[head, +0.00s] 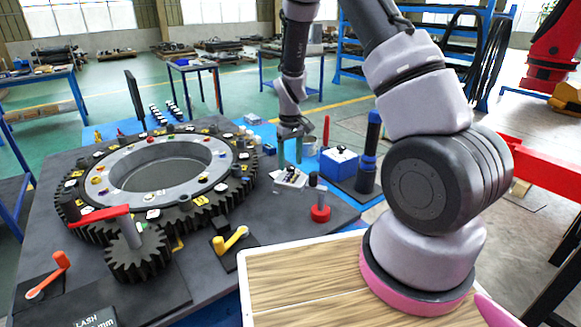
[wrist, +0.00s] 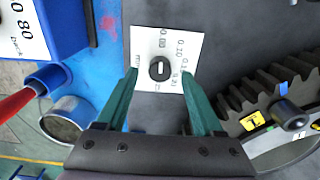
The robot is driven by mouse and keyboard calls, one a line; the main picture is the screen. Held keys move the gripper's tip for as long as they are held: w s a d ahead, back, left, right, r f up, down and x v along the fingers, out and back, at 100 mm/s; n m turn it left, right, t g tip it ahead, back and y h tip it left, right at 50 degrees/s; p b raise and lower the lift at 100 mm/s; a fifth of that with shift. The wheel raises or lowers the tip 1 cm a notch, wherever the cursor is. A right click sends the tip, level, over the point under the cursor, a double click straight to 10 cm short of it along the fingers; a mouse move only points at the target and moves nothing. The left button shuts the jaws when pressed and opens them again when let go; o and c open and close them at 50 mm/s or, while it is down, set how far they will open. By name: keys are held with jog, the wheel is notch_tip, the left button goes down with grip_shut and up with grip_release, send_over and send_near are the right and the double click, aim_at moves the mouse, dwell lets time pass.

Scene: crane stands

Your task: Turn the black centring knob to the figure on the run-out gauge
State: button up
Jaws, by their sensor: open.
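The black centring knob (wrist: 160,68) is round with a short white mark, on a white plate (wrist: 145,45) printed with small figures. My gripper (wrist: 159,77) is open, with one green finger on each side of the knob and a gap to both. I cannot identify a readable run-out gauge figure.
A large toothed ring (head: 75,180) stands left of the plate. A blue box (head: 338,160), a red-based post (head: 320,213) and a blue-and-black cylinder (head: 369,150) stand to the right. A yellow crank (head: 236,239) is nearer.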

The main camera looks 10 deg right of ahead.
jog(key=shift+f, duration=1.35)
grip_shut()
jog(key=shift+m, duration=0.3)
jog(key=m, duration=0.4)
jog(key=shift+m, duration=2.1)
